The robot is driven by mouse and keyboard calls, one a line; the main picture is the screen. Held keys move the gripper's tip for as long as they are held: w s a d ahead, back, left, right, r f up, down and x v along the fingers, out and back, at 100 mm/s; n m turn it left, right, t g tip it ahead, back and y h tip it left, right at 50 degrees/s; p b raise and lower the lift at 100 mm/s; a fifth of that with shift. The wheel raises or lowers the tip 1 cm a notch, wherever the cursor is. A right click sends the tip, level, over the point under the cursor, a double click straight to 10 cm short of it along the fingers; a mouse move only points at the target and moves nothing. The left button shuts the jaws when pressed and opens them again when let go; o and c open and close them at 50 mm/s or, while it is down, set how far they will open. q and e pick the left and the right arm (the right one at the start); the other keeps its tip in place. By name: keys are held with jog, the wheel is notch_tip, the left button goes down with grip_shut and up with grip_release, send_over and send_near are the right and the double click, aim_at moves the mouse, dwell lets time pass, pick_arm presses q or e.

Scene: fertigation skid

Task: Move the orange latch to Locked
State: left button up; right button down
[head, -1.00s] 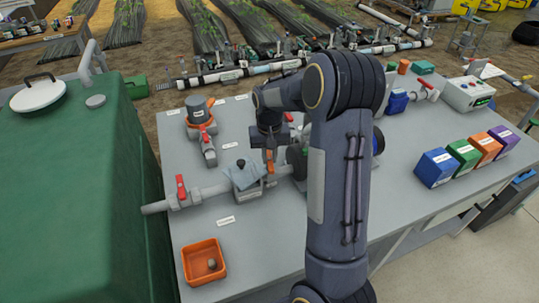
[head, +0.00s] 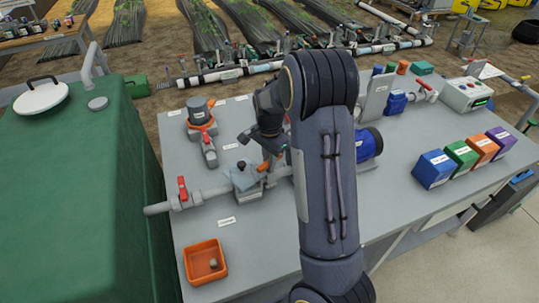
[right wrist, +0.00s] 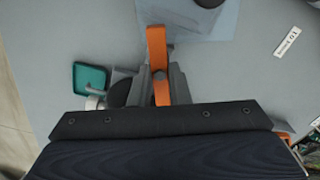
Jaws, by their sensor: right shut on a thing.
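The orange latch (head: 263,167) sticks out to the left from under my right gripper, beside the grey block with a dark knob (head: 245,181) on the grey pipe. My right gripper (head: 273,152) is at the latch. In the right wrist view, the orange latch (right wrist: 157,45) runs up from between the grey fingers of my right gripper (right wrist: 160,85), which is shut on it. My right arm hides part of the pipe. I cannot read any Locked mark. My left gripper is not in view.
A red-handled valve (head: 182,189) is at the pipe's left end. An orange bin (head: 205,263) sits at the front left of the grey bench. Several coloured boxes (head: 434,169) stand on the right. A green tank (head: 75,190) is at far left. The bench's front middle is clear.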

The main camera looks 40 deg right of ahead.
jog(key=m+p, duration=0.1)
jog(key=m, duration=0.3)
jog(key=shift+r+m, duration=0.1)
jog(key=shift+m, duration=0.3)
jog(key=shift+p, duration=0.3)
jog(key=c, duration=1.4)
grip_release()
jog(key=shift+o, duration=0.2)
notch_tip(320, 180, up, 8)
jog(key=shift+f, duration=0.15)
